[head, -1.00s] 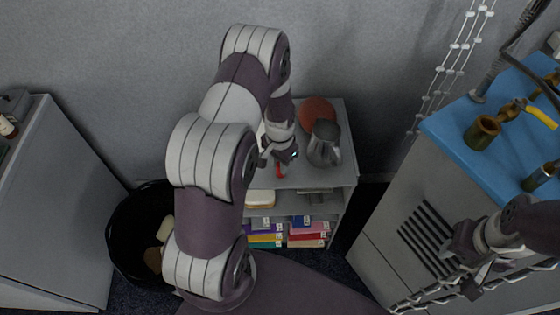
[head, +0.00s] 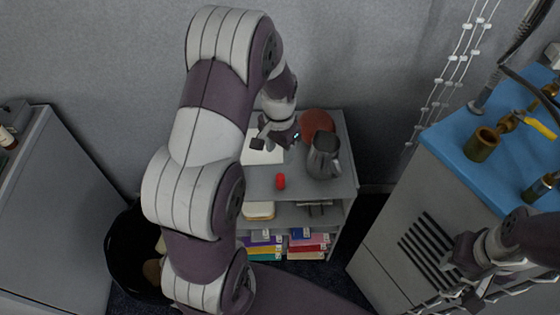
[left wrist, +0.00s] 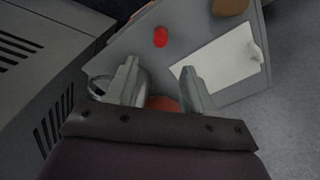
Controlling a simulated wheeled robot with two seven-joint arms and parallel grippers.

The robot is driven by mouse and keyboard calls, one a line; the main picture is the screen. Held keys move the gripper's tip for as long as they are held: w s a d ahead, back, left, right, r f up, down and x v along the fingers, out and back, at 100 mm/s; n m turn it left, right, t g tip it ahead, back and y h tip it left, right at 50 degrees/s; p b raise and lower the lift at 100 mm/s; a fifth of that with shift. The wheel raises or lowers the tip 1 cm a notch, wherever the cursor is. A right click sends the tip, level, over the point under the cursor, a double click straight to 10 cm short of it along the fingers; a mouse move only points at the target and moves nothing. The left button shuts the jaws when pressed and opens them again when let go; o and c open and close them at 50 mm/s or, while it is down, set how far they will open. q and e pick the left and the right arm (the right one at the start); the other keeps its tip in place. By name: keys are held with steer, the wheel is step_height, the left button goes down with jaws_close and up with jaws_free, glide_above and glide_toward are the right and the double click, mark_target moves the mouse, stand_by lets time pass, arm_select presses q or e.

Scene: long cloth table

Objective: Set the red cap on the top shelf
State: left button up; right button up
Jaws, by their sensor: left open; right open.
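The red cap (head: 280,181) stands on the top shelf (head: 330,190) of the small grey rack, near its front edge. It also shows in the left wrist view (left wrist: 160,37), clear of both fingers. My left gripper (head: 277,139) is open and empty, above the back part of the top shelf and apart from the cap. Its two fingers show in the left wrist view (left wrist: 158,82). My right gripper (head: 462,278) is open and low at the right, beside the grey cabinet; nothing shows in it.
A metal pitcher (head: 322,158), a reddish-brown round thing (head: 317,122) and a white sheet (head: 262,155) share the top shelf. Lower shelves hold coloured boxes (head: 306,240). A blue-topped cabinet (head: 465,135) stands right, a black bin (head: 125,262) left.

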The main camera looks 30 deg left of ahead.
arm_select(q)
steer(key=s+d+r+n, duration=0.1)
steer(key=s+d+r, duration=0.2)
steer(key=s, duration=0.3)
steer(key=s+d+r+n+t, duration=0.1)
steer(key=s+d+r, duration=0.3)
steer(key=s+d, duration=0.1)
steer(key=shift+s+d, duration=0.25)
steer(key=shift+s, duration=0.25)
